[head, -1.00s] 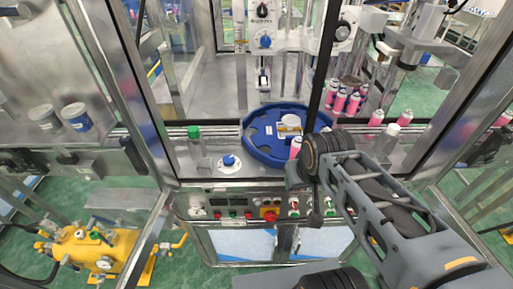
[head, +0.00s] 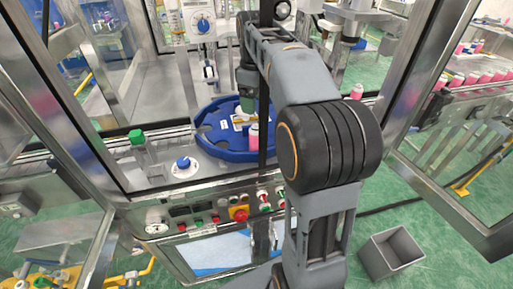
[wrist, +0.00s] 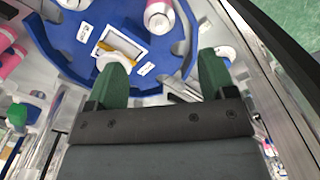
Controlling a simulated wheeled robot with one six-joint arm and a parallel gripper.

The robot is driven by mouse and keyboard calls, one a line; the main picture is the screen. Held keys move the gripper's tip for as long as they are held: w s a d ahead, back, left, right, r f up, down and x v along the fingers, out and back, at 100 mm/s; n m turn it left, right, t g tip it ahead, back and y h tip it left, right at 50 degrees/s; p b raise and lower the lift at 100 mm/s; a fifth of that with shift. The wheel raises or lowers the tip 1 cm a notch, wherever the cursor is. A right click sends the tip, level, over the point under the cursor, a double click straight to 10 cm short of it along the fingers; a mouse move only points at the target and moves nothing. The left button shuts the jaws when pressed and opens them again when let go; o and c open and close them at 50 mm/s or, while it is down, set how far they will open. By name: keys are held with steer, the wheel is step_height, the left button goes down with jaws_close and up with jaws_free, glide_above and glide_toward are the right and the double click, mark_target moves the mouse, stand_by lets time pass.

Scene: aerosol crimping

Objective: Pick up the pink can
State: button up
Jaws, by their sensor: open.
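A pink can (head: 254,136) with a pale top stands at the rim of the blue round turntable (head: 212,132) in the head view. In the wrist view a pink and white can (wrist: 158,17) shows at the top edge, partly cut off, on the blue turntable (wrist: 72,48). My gripper has green fingers (wrist: 162,72), spread apart with nothing between them. The can lies beyond the fingertips, roughly in line with the gap. In the head view my gripper (head: 246,98) is over the turntable, partly hidden by my arm.
More pink cans (head: 472,78) stand in a row at the right, and another can (head: 356,91) stands right of my arm. Metal door frames flank the opening. A grey bin (head: 391,253) is on the floor.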

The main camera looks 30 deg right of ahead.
mark_target(256, 124)
step_height(256, 124, down, 12)
steer(key=shift+s+d+r+b, duration=0.15)
steer(key=shift+r+b, duration=0.1)
steer(key=shift+b, duration=0.05)
stand_by(0.3)
steer(key=c, duration=1.2)
steer(key=shift+c, duration=0.2)
